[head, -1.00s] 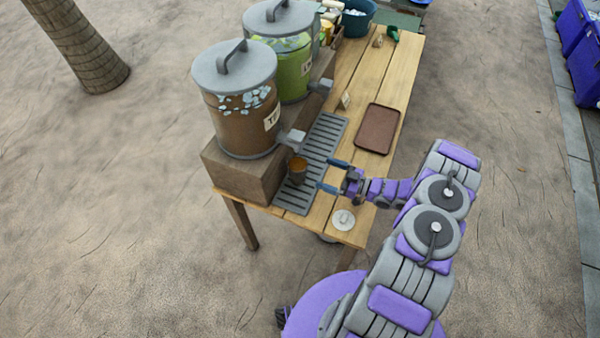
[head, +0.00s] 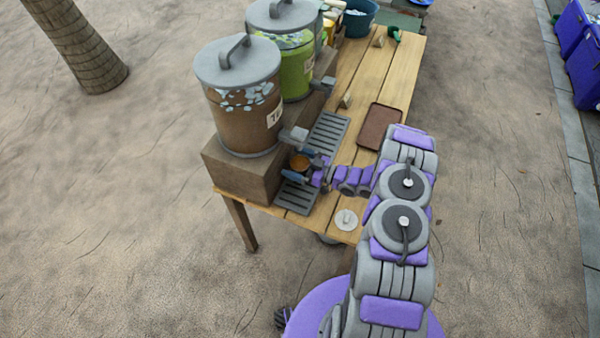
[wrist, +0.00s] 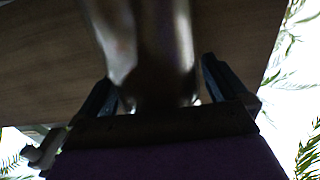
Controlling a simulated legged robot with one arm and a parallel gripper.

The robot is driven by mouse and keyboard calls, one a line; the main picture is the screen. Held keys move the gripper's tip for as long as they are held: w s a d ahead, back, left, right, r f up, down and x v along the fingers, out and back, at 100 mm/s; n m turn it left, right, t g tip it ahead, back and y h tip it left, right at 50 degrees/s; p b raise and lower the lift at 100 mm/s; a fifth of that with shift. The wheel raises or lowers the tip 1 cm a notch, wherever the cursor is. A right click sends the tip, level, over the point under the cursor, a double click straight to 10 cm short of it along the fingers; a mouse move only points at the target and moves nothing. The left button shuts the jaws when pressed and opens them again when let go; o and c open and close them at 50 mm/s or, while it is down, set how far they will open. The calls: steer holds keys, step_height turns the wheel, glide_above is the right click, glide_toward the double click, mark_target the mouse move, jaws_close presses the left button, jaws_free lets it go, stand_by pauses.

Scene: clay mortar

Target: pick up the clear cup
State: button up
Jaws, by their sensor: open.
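The clear cup (head: 299,162) holds brown liquid and stands on the grey slatted drip tray (head: 328,133), under the tap of the brown-filled dispenser (head: 240,100). My gripper (head: 296,165) is at the cup with its blue fingers on either side of it. In the wrist view, the cup (wrist: 160,50) rises blurred and dark between the two fingers (wrist: 157,92). The fingers are open around it. Whether either finger touches the cup cannot be told. The lower part of the cup is partly hidden by my gripper.
A wooden block (head: 240,175) carries the brown dispenser and a green dispenser (head: 293,70). A brown tray (head: 379,127) and a round white lid-like disc (head: 346,219) lie on the wooden table (head: 362,75). The tap (head: 293,134) is close above the cup.

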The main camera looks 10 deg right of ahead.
steer(key=shift+w+a, duration=0.2)
steer(key=shift+a, duration=0.2)
steer(key=shift+d, duration=0.35)
steer(key=shift+c, duration=0.7)
steer(key=shift+d, duration=0.1)
steer(key=c, duration=0.3)
steer(key=shift+a, duration=0.3)
steer(key=c, duration=0.6)
steer(key=shift+d+r, duration=0.1)
steer(key=shift+d, duration=0.05)
jaws_close()
